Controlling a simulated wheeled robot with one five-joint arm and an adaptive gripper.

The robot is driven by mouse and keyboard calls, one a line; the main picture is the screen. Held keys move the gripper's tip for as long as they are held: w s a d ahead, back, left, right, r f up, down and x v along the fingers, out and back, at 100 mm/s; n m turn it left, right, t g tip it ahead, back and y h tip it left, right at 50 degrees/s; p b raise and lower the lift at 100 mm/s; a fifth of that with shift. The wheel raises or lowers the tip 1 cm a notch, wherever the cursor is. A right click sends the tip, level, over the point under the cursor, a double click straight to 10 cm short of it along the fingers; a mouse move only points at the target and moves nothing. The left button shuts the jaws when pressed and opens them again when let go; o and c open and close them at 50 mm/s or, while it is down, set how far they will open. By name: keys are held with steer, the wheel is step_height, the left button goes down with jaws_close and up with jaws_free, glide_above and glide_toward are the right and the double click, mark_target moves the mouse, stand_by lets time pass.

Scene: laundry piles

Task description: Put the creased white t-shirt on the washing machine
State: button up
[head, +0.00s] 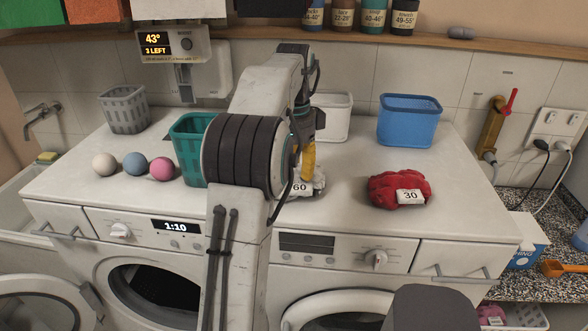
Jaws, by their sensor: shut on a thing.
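A crumpled white garment (319,185), which looks like the creased white t-shirt, shows partly behind my arm with a "60" tag. My gripper (307,172) points down, with a yellow finger visible, and is shut on it. My arm hides much of the gripper and the garment's left side. The garment is at the white top (345,210) over two front-loading machines, above the right machine (325,258); I cannot tell whether it rests there or hangs just above. The left machine (150,245) shows "1:10" and has its round door open.
A red cloth (385,190) tagged "30" lies to the right. Teal (190,135), grey (124,112), white (336,128) and blue (408,118) baskets stand behind. White, blue and pink balls (134,165) sit left. A dispenser (180,60) reads "43°, 3 LEFT". The top's front right is clear.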

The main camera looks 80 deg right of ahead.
mark_target(294, 168)
steer(key=o, duration=1.2)
steer(key=shift+f, duration=0.1)
step_height(294, 168, up, 12)
steer(key=p, duration=0.4)
steer(key=shift+p, duration=0.4)
